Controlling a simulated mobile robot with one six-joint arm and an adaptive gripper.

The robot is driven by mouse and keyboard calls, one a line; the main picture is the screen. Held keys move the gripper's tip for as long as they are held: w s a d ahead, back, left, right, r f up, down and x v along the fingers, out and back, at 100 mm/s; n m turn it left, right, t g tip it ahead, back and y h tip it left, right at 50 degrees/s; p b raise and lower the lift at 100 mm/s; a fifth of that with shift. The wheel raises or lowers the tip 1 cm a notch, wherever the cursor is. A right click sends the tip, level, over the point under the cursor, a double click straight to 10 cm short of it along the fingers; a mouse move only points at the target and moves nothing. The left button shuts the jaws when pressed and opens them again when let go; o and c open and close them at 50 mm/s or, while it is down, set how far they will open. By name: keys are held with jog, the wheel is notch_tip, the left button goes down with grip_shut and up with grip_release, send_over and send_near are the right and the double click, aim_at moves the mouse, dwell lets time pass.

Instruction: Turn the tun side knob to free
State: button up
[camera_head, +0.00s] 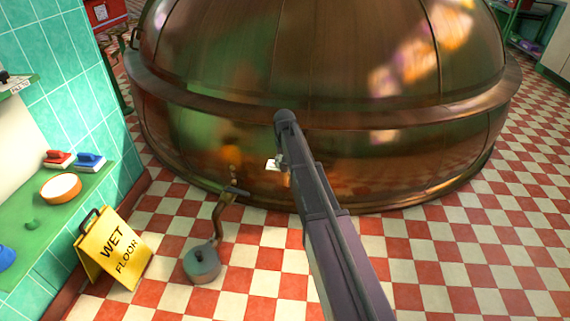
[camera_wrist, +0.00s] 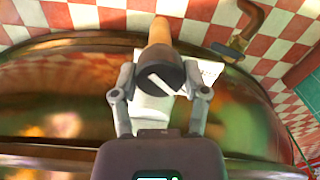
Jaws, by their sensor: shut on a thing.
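The round dark knob (camera_wrist: 157,74) shows in the wrist view, with a white pointer line slanting from upper left to lower right. My gripper (camera_wrist: 160,92) has one finger on each side of it and is shut on it. A white label plate (camera_wrist: 211,72) is partly hidden behind the knob and fingers; its text is not readable. The large copper tun (camera_head: 210,130) fills the middle of the head view. There my arm covers the knob, and part of the white plate (camera_head: 272,164) shows left of it.
A yellow wet-floor sign (camera_head: 115,248) stands left. A green counter (camera_head: 50,225) holds brushes and a bowl. Floor at right is clear.

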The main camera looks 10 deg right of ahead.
jog(key=shift+s, duration=0.1)
jog(key=o, duration=1.1)
jog(key=shift+o, duration=0.2)
jog(key=shift+m, duration=0.6)
